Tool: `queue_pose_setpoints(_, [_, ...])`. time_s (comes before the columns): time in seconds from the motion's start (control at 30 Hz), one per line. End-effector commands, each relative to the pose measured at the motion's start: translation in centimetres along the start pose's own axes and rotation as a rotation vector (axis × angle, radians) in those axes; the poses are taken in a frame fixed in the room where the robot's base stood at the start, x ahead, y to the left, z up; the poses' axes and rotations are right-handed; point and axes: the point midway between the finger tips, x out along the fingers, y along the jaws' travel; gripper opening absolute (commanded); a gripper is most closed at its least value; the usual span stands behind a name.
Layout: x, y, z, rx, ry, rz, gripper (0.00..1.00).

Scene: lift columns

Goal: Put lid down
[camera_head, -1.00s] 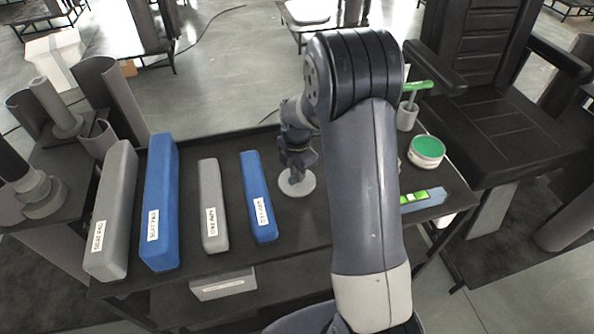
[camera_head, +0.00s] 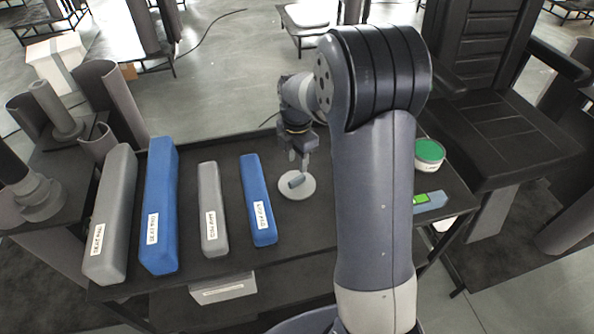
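My gripper (camera_head: 298,158) is just above and behind the lid, pointing down. Its fingers look parted, with the knob below and in front of them. The knob appears clear of the fingers. A round tub (camera_head: 428,153) with a green top stands at the right of the table, partly behind my arm.
Two grey bars and two blue bars, including a long blue one (camera_head: 159,205), lie on the table's left (camera_head: 230,277). A green and blue-grey item (camera_head: 428,200) lies at the right. A black chair (camera_head: 500,130) stands beyond. Free table surrounds the lid.

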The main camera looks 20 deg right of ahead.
Motion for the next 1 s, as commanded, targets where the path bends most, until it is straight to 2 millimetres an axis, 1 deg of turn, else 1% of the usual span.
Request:
queue_pose_setpoints(0.03, [-1.1,0.1,0.1,0.0,-0.002,0.005,0.36])
queue_pose_setpoints(0.1, [-2.5,0.1,0.0,0.0,-0.002,0.004,0.36])
queue_pose_setpoints(0.2, [-3.9,0.1,0.0,0.0,-0.001,0.002,0.36])
queue_pose_setpoints(0.3, [-4.9,0.0,0.0,0.0,0.0,0.001,0.36])
queue_pose_setpoints(0.4, [-5.3,0.0,0.0,0.0,0.0,0.001,0.36])
queue_pose_setpoints(0.77, [-5.3,0.0,0.0,0.0,0.0,-0.001,0.36])
queue_pose_setpoints(0.87, [-4.7,0.0,0.0,0.0,0.001,-0.002,0.36])
queue_pose_setpoints(1.0, [-2.8,-0.1,0.0,0.0,0.002,-0.005,0.36])
